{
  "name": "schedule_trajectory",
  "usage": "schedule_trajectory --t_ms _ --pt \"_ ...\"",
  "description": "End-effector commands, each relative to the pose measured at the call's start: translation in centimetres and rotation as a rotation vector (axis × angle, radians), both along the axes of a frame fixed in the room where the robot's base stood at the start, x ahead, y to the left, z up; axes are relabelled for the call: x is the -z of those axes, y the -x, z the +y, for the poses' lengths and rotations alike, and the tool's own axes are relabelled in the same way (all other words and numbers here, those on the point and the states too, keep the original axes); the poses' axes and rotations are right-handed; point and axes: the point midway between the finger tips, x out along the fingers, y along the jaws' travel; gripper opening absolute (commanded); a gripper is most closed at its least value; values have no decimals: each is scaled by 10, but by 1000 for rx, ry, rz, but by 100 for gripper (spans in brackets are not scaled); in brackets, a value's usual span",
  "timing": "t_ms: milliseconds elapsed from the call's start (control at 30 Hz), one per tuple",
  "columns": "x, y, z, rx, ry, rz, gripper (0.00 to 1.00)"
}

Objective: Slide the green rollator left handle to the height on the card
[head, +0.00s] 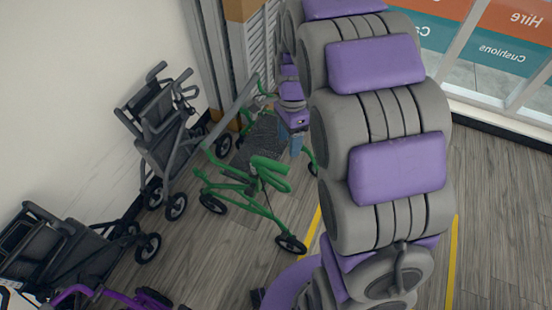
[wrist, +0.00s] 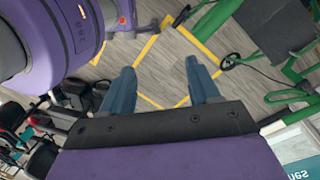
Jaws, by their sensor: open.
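The green rollator (head: 245,185) stands on the wood floor in the middle of the head view, with a dark seat and black wheels. In the wrist view, parts of its green frame (wrist: 215,18) show at the upper right. I cannot tell which part is its left handle. My gripper (wrist: 160,82) is open, with two blue fingers apart and only floor visible between them. In the head view my gripper (head: 296,145) is small, beside the rollator's far right side and partly hidden by my arm. I cannot make out a height card in either view.
A dark grey rollator (head: 165,130) stands by the white wall. Another dark one (head: 65,250) and a purple frame (head: 90,295) are at lower left. Yellow lines (head: 452,255) mark the floor. Windows with signs (head: 490,45) are at upper right. Floor at right is clear.

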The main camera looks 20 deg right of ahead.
Motion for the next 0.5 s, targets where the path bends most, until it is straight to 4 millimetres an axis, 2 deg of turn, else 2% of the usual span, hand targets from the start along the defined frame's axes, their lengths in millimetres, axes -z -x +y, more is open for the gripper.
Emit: schedule_trajectory --t_ms 100,300,500 --pt "13 -34 -5 180 19 14 61" --pt "44 -83 -11 485 47 40 61" --pt "72 -115 -14 713 62 64 61"
